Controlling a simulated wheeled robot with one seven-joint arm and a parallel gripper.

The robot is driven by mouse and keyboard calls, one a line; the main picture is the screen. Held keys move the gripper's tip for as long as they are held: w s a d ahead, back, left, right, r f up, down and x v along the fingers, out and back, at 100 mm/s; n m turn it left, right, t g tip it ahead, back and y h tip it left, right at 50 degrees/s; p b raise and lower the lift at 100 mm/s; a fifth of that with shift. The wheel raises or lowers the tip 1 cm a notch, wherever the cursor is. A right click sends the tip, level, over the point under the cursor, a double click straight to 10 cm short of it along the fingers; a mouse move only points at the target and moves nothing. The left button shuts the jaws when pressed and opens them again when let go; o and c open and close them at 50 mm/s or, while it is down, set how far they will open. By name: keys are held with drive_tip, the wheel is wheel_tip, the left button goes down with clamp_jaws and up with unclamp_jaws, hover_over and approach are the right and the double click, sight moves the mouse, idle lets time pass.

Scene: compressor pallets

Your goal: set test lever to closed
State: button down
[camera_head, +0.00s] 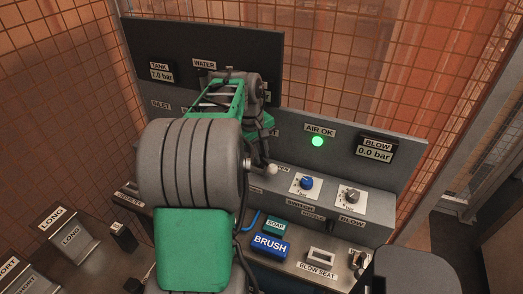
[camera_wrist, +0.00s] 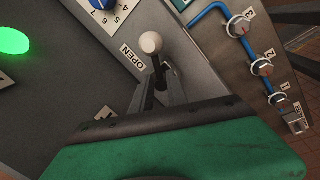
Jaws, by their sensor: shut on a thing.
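The test lever (camera_wrist: 151,44) has a pale round knob on a dark stem and stands on the grey panel beside an OPEN label (camera_wrist: 131,57). My gripper (camera_wrist: 154,88) is shut on the lever's stem just below the knob in the wrist view. In the head view the knob (camera_head: 271,169) shows just right of my arm. My fingers are hidden behind the arm there, and so is most of the lever's base. A CLOSED label is not readable in either view.
A blue dial (camera_head: 307,183) and a grey dial (camera_head: 349,195) sit right of the lever. A green lamp (camera_head: 317,141) is lit under AIR OK. The BLOW display (camera_head: 375,149) reads 0.0 bar. A blue hose (camera_wrist: 206,12) and numbered valves (camera_wrist: 262,68) lie to the right in the wrist view.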

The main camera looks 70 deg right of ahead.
drive_tip(key=m, duration=0.2)
drive_tip(key=m+p, duration=0.1)
drive_tip(key=m, duration=0.1)
drive_tip(key=m+y+p, duration=0.1)
drive_tip(key=m, duration=0.1)
drive_tip(key=shift+w+g, duration=0.35)
drive_tip(key=shift+g, duration=0.05)
drive_tip(key=m, duration=0.4)
drive_tip(key=m+y, duration=0.1)
drive_tip(key=m, duration=0.1)
drive_tip(key=shift+w, duration=0.25)
drive_tip(key=c, duration=1.5)
unclamp_jaws()
drive_tip(key=shift+d, duration=0.1)
wheel_tip(320, 180, up, 8)
drive_tip(key=w+p, duration=0.1)
drive_tip(key=p, duration=0.2)
drive_tip(key=shift+w+f, duration=0.15)
drive_tip(key=shift+w, duration=0.15)
